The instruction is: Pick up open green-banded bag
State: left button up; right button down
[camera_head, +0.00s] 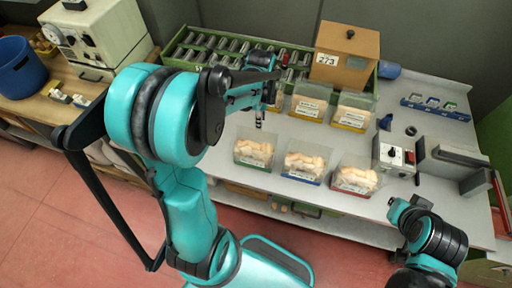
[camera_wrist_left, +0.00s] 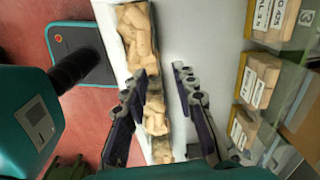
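The green-banded bag (camera_head: 254,150) stands at the left of the front row on the table, clear-sided with pale corks in it. Beside it stand a blue-banded bag (camera_head: 304,163) and a red-banded bag (camera_head: 355,178). My left gripper (camera_head: 264,108) is above and behind the green-banded bag, apart from it in the head view. In the left wrist view my left gripper (camera_wrist_left: 165,70) is open and empty, with cork-filled bags (camera_wrist_left: 138,35) below and left of its fingers. Their bands are hidden there. No fingers of my right gripper show; part of my right arm is at lower right.
Labelled bags (camera_head: 352,112) stand in a back row, before a green rack (camera_head: 205,42) and a wooden box marked 273 (camera_head: 345,55). A small control box (camera_head: 394,153) and grey machine (camera_head: 450,160) are at right. The table's front strip is mostly bare.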

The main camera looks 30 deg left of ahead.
aim_at(257, 133)
pick_arm(q)
jog(key=shift+m, duration=0.4)
jog(key=f, duration=0.3)
jog(key=f+b, duration=0.1)
jog(key=f, duration=0.1)
jog(key=a+f+b, duration=0.1)
jog(key=f, duration=0.2)
jog(key=shift+s+f, duration=0.25)
jog(key=shift+f, duration=0.05)
grip_shut()
